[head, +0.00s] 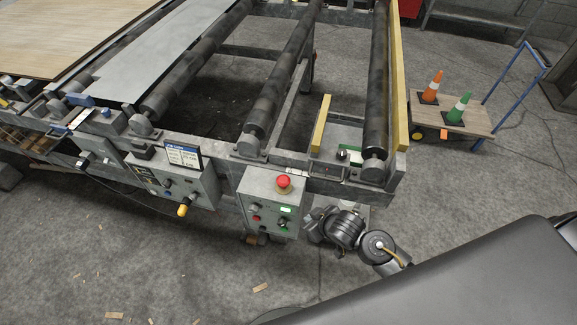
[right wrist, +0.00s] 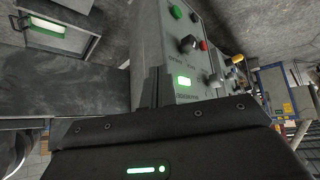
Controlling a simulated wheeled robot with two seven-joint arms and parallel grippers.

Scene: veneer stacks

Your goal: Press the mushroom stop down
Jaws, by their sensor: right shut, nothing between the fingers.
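The red mushroom stop (head: 284,182) stands on the top of a grey control box (head: 257,186) at the conveyor's front edge. It is outside the right wrist view. My right gripper (head: 316,224) is low, just right of the box, below the level of the stop and apart from it. It is shut and empty; its fingertips are hard to make out in the head view. The right wrist view shows the box's panel (right wrist: 151,40) close by, with buttons and a lit green display. My left gripper is not in view.
A second box with a yellow-ended knob (head: 183,210) and a small screen (head: 183,157) are to the left. Conveyor rollers (head: 284,80) and a yellow rail (head: 398,90) lie behind. A cart (head: 475,122) with two cones stands at the right. Floor in front is mostly clear.

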